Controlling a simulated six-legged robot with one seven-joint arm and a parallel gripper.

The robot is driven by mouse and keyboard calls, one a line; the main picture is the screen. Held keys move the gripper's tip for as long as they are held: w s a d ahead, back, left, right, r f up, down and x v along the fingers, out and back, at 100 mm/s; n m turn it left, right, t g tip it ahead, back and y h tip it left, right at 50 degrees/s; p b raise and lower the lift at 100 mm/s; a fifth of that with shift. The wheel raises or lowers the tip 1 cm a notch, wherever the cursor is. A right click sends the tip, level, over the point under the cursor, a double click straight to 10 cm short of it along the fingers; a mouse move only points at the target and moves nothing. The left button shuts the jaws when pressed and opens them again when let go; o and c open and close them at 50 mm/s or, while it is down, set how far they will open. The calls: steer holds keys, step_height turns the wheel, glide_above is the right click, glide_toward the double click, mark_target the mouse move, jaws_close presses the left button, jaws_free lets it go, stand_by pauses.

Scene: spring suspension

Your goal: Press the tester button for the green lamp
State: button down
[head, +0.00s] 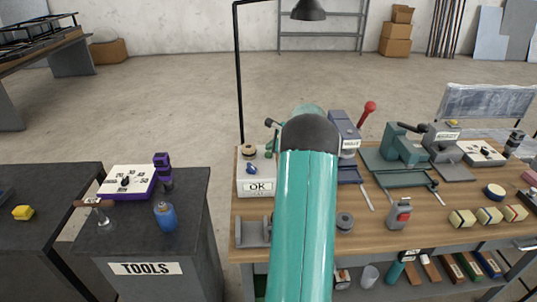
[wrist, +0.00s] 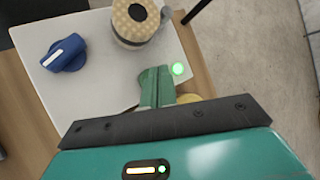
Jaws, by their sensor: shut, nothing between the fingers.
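The tester is a white box (head: 256,186) with an OK label, at the left end of the wooden bench. Its top (wrist: 95,85) fills much of the wrist view. It carries a blue knob (wrist: 66,53) with a white mark and a round perforated tan part (wrist: 136,20). A bright green lamp (wrist: 178,68) glows beside my fingers. My gripper (wrist: 157,78) is shut and empty, its green fingers over the box's edge area. A yellowish round part (wrist: 188,98) is mostly hidden behind them. Whether the fingertips touch a button cannot be told.
A thin black lamp post (head: 240,80) rises behind the box. A press with a red-knobbed lever (head: 368,107) and a grey bracket (head: 253,232) stand near on the bench (head: 300,225). The dark TOOLS cabinet (head: 190,250) is to the left, across a gap.

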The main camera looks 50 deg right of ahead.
mark_target(271, 154)
steer(key=shift+r, duration=0.1)
steer(key=shift+r, duration=2.45)
